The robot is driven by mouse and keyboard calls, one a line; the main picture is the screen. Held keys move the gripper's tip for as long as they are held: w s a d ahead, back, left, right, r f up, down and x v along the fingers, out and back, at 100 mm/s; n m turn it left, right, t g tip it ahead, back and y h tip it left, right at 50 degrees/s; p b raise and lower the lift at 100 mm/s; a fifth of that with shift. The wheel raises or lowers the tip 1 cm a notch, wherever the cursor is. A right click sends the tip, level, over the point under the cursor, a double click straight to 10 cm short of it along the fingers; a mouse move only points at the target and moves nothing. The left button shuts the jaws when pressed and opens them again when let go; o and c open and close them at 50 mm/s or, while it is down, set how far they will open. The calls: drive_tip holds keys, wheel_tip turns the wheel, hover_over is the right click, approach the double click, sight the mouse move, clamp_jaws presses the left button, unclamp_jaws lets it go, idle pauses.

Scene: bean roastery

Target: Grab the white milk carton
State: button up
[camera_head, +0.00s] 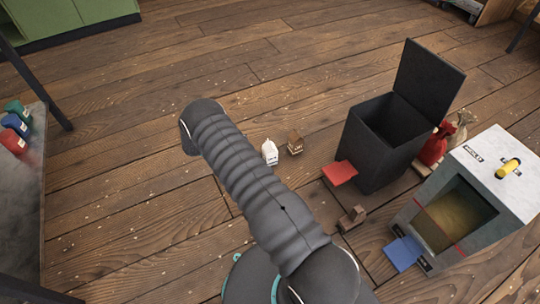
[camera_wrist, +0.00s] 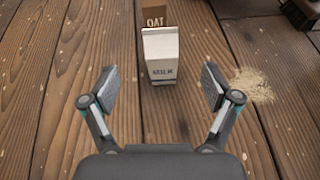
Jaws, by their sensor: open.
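The white milk carton (camera_wrist: 162,58) stands upright on the wooden floor in the wrist view, with "MILK" on its front. It lies ahead of my gripper (camera_wrist: 158,90), roughly centred between the two spread fingers and beyond their tips. My gripper is open and empty. In the head view the small white carton (camera_head: 270,152) stands just right of my arm, and my gripper is hidden there. A brown carton marked "OAT" (camera_wrist: 153,18) stands right behind the milk carton in the wrist view; the brown carton also shows in the head view (camera_head: 295,142).
A black open-lidded bin (camera_head: 378,150) with a red pedal (camera_head: 340,173) stands to the right. Spilled grains (camera_wrist: 252,84) lie right of the carton. The floor behind the cartons is largely clear.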

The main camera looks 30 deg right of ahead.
sight(275, 147)
drive_tip(key=x, duration=0.6)
drive_tip(key=f+x, duration=0.1)
drive_tip(key=x, duration=0.2)
drive_tip(key=shift+a+f, duration=0.15)
drive_tip(key=shift+x, duration=2.6)
drive_tip(key=shift+f, duration=0.15)
drive_tip(key=c, duration=1.1)
